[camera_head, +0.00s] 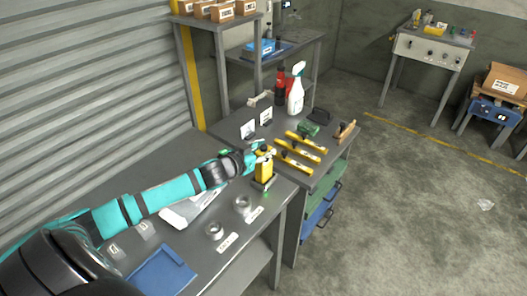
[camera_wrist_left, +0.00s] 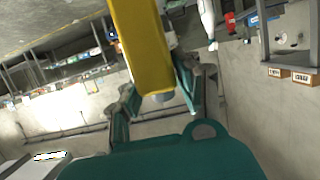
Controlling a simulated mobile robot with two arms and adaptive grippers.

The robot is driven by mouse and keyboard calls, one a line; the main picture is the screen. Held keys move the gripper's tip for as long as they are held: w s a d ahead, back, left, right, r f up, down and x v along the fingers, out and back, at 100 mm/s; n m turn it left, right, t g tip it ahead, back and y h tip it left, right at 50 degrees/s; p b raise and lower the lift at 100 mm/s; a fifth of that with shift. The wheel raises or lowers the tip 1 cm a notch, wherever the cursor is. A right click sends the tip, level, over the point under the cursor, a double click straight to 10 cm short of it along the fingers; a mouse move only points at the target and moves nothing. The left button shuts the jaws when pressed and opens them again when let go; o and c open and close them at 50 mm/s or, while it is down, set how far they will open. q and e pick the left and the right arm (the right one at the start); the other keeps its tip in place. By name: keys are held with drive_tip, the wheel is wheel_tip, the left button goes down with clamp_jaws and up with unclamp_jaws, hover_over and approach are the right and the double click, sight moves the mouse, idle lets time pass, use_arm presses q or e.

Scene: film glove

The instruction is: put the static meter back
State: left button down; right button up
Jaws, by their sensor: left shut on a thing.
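The static meter is a yellow, upright block (camera_head: 264,168) at the right end of the near grey workbench in the head view. My left gripper (camera_head: 260,150) is shut on its upper part. In the left wrist view the yellow static meter (camera_wrist_left: 146,45) sits between the two fingers of the left gripper (camera_wrist_left: 158,90). A dark stand (camera_head: 264,184) with a small green light is right below the meter. I cannot tell whether the meter touches the stand. My right gripper is not in view.
Two metal rings (camera_head: 214,230) and white labels lie on the near bench, with a blue mat (camera_head: 162,270) at its front. Several yellow bar-shaped tools (camera_head: 298,159) lie just right of the meter. A white spray bottle (camera_head: 296,92) and a red bottle (camera_head: 280,88) stand behind.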

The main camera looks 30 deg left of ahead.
use_arm(q)
drive_tip(key=shift+f, duration=0.65)
drive_tip(key=c, duration=0.9)
unclamp_jaws()
drive_tip(key=shift+f, duration=0.1)
drive_tip(key=shift+s, duration=0.35)
drive_tip(key=shift+r+b+v, duration=0.15)
drive_tip(key=shift+b+v, duration=0.3)
drive_tip(key=shift+v, duration=2.4)
drive_tip(key=shift+r+b+v, duration=0.15)
drive_tip(key=shift+b+v, duration=0.25)
drive_tip(key=shift+v, duration=2.5)
